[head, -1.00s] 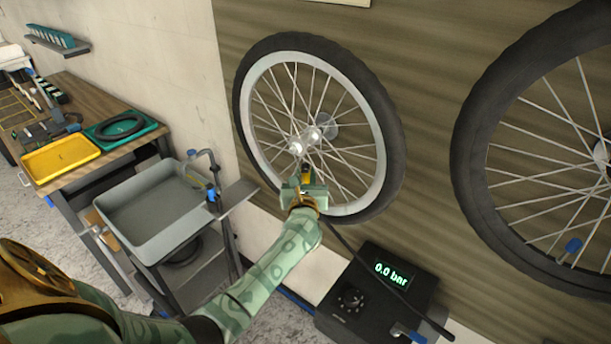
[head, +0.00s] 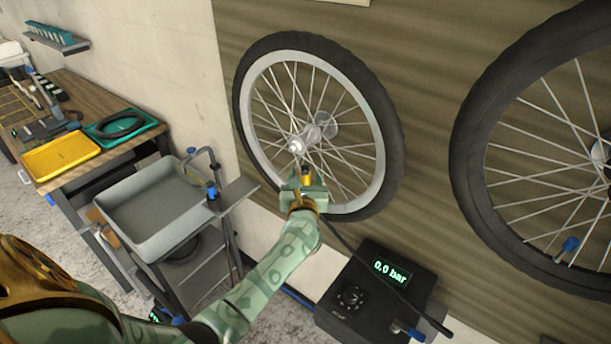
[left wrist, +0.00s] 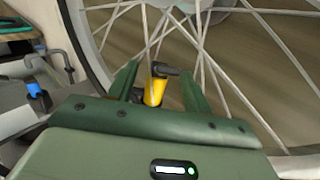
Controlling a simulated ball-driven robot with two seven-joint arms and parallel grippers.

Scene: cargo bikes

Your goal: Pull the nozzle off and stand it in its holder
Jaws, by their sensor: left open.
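The nozzle (left wrist: 153,92), yellow with a dark head, sits between the two fingers of my left gripper (left wrist: 160,82) in the left wrist view, with gaps on both sides. The gripper is open around it. In the head view my left gripper (head: 304,176) is at the lower part of the left wheel (head: 249,95), in front of the spokes. A little yellow of the nozzle (head: 307,181) shows between the fingers. I cannot tell whether its head is on the valve. I cannot identify the holder with certainty. My right gripper is out of view.
A black pump box (head: 352,299) reading 0.0 bar stands below the wheel, with a dark hose (head: 375,270) running across it. A second wheel (head: 470,170) is at right. A grey basin (head: 150,225) and a bench with a yellow tray (head: 60,155) are at left.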

